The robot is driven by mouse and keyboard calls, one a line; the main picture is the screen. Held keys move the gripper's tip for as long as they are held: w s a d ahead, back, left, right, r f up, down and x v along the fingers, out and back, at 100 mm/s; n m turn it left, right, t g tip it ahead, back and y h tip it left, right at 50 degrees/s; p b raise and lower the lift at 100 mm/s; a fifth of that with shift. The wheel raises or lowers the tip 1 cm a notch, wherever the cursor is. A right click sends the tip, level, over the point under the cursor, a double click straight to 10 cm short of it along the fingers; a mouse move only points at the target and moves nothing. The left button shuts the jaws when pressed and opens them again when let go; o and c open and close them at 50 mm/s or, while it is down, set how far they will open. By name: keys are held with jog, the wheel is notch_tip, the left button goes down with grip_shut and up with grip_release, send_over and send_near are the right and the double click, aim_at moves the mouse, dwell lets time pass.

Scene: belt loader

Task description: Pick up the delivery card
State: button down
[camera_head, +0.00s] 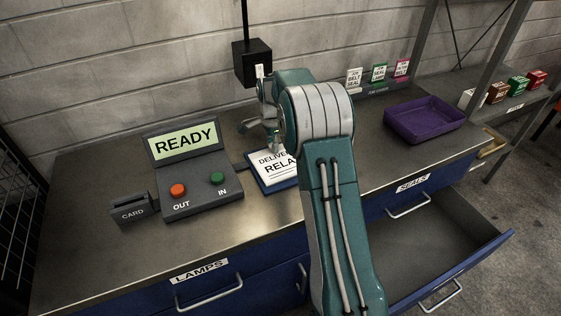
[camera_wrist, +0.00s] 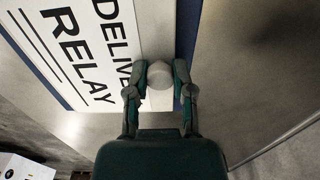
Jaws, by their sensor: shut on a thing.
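The delivery card (camera_head: 270,179) is a white sheet with a blue edge, printed with large black words including "RELAY". It appears flat at the bench top in the head view, partly hidden behind my arm. It fills the upper left of the wrist view (camera_wrist: 55,47). A pale grey round knob (camera_wrist: 160,75) shows at the card's printed face. My gripper (camera_wrist: 160,70) has its two fingers closed on this knob, one on each side. In the head view my gripper (camera_head: 270,130) points down over the card. I cannot tell whether the card is clear of the bench.
A console (camera_head: 190,180) with a "READY" screen and OUT and IN buttons stands left of the card, beside a card slot box (camera_head: 133,211). A purple tray (camera_head: 425,120) and seal packets (camera_head: 378,73) are right. A black box (camera_head: 252,63) hangs behind. The SEALS drawer (camera_head: 450,245) is open.

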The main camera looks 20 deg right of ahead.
jog(key=shift+s+f, duration=0.1)
jog(key=shift+f, duration=0.05)
notch_tip(320, 180, up, 3)
jog(key=shift+f, duration=0.1)
jog(key=s+d+r, duration=0.5)
jog(key=s+r, duration=0.5)
jog(key=s, duration=0.3)
jog(key=shift+d+r, duration=0.15)
